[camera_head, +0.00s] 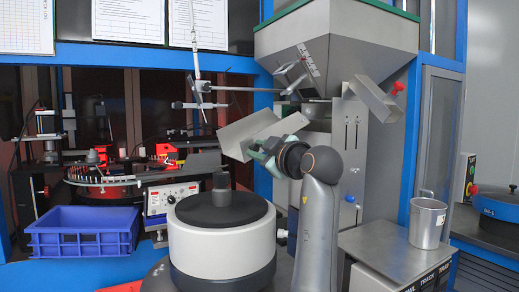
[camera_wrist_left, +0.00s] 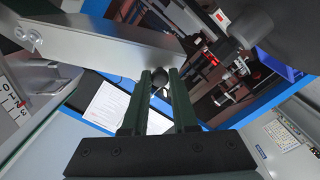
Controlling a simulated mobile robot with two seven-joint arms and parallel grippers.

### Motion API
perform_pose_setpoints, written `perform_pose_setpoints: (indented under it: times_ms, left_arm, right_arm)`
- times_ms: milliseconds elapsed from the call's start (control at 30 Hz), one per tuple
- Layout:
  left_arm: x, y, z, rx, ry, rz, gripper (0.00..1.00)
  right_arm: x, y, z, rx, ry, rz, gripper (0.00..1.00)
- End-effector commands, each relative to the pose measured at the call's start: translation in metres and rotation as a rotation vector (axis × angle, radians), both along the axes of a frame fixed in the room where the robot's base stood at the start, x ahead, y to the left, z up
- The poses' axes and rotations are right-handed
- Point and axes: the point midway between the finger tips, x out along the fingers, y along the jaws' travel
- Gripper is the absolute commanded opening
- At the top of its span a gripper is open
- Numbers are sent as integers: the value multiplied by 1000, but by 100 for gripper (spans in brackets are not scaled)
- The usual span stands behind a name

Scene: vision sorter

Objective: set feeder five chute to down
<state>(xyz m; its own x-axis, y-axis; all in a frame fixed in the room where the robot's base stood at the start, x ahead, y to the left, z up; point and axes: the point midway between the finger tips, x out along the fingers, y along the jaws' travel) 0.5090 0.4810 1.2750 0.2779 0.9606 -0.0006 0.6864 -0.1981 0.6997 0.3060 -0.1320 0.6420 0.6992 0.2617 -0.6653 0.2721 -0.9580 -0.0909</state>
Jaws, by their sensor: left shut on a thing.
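A grey metal chute (camera_head: 250,130) slopes down to the left from the front of the steel feeder (camera_head: 350,150). My left gripper (camera_head: 258,149) is at the underside of this chute, near its lower end. In the left wrist view the two dark green fingers (camera_wrist_left: 160,85) are close together around a small dark round knob (camera_wrist_left: 158,76) beside the chute's edge. The chute also shows there as a pale metal trough (camera_wrist_left: 100,40). A second metal chute (camera_head: 373,98) with a red knob (camera_head: 398,88) is on the feeder's right side. My right gripper is not in view.
A white round bowl unit (camera_head: 222,240) with a dark top stands below the chute. A blue crate (camera_head: 82,236) is at the left, a metal cup (camera_head: 427,222) at the right. A thin metal rod stand (camera_head: 200,90) rises behind the chute. A blue frame post (camera_head: 407,150) is right of the feeder.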

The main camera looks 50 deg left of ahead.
Motion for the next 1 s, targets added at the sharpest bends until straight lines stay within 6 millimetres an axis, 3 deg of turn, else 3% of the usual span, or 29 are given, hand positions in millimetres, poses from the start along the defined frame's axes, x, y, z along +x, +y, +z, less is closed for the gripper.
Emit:
perform_pose_setpoints:
  times_ms: [533, 567, 600, 833, 1000]
  left_arm:
    - [1, 0, -7, -14, -22, 0, 0]
    - [1, 0, -7, -14, -22, 0, 28]
    - [1, 0, -8, -13, -21, 0, 32]
    - [0, 0, -6, -10, -23, -1, 57]
    - [0, 0, -5, -8, -24, 0, 57]
  right_arm:
    - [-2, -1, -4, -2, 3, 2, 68]
    - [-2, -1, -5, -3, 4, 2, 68]
    - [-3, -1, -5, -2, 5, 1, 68]
    - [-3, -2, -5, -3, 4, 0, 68]
    - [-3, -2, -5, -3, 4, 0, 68]
